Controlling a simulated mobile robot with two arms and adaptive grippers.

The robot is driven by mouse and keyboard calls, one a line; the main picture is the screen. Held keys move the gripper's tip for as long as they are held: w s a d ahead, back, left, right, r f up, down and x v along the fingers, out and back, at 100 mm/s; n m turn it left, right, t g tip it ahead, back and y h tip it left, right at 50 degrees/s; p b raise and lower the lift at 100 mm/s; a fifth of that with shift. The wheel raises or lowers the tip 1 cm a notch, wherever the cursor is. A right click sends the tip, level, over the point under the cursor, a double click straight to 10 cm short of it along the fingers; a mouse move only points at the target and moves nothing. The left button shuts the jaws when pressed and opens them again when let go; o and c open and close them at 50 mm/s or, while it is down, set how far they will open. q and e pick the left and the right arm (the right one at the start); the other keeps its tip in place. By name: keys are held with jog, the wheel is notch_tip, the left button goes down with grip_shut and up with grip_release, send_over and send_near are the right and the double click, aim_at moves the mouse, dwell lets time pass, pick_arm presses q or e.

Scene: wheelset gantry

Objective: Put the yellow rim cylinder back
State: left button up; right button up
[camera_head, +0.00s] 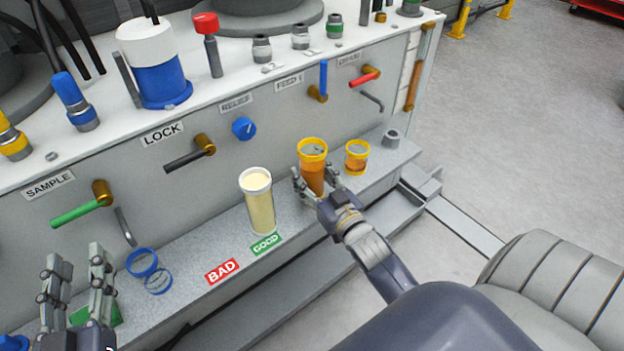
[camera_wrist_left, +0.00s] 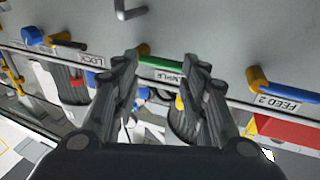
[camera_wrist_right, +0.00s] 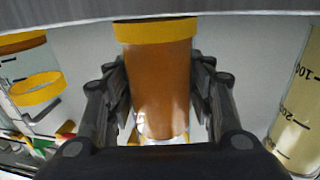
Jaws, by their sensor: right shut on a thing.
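The yellow rim cylinder (camera_head: 313,153) holds amber-brown liquid and stands upright between the fingers of my right gripper (camera_head: 316,187). The right wrist view shows the same cylinder (camera_wrist_right: 158,80) with the fingers closed on both sides; its lower end is partly hidden by the gripper. I cannot tell whether its base touches the ledge. A yellow ring-shaped piece (camera_head: 357,147) is just right of it on the ledge. My left gripper (camera_head: 77,265) is open and empty at the lower left; the left wrist view shows its fingers (camera_wrist_left: 160,65) spread apart.
A white-rimmed cylinder with pale yellow liquid (camera_head: 259,205) stands left of the held one, behind the GOOD label (camera_head: 266,243). The BAD label (camera_head: 222,271) and blue rings (camera_head: 142,263) are further left. Valve handles (camera_head: 318,92) stick out above the ledge.

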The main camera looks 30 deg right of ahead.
pick_arm(q)
jog(key=shift+r+t, duration=0.3)
jog(key=shift+r, duration=0.25)
pick_arm(e)
jog(key=shift+f, duration=0.1)
jog(key=shift+f, duration=0.15)
jog(key=o, duration=1.3)
pick_arm(q)
jog(key=shift+s+r, duration=0.1)
jog(key=shift+r, duration=0.05)
